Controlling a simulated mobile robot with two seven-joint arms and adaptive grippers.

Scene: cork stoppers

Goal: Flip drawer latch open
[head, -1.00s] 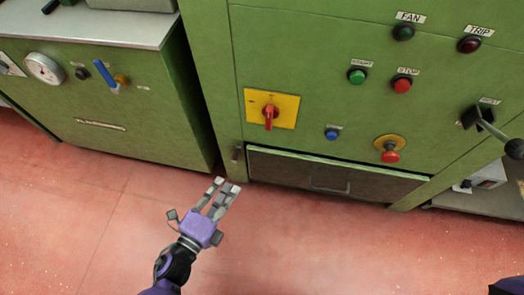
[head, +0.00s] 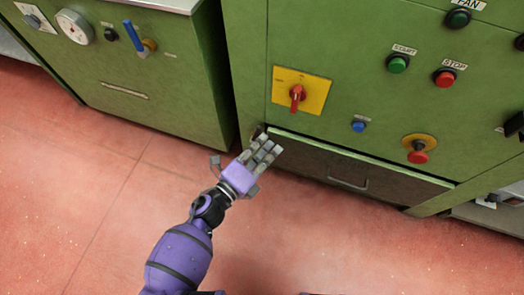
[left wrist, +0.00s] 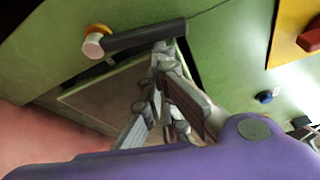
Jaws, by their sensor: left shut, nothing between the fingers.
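The drawer (head: 350,170) is a dark, closed panel with a bar handle, low in the green cabinet. The latch (head: 257,131) is a small dark piece by the drawer's upper left corner, partly hidden by my fingers. In the left wrist view the latch (left wrist: 145,37) appears as a dark bar near the drawer panel (left wrist: 115,95), with a pale knob and orange collar at one end. My left gripper (head: 268,147) is shut and empty, its tips just at the latch; it also shows in the left wrist view (left wrist: 163,52). I cannot tell if it touches. My right gripper is out of view.
Above the drawer are a red rotary switch on a yellow plate (head: 300,90), a blue button (head: 358,126) and a red button with yellow collar (head: 418,152). Another green cabinet (head: 150,90) stands left. The red floor (head: 350,240) in front is clear.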

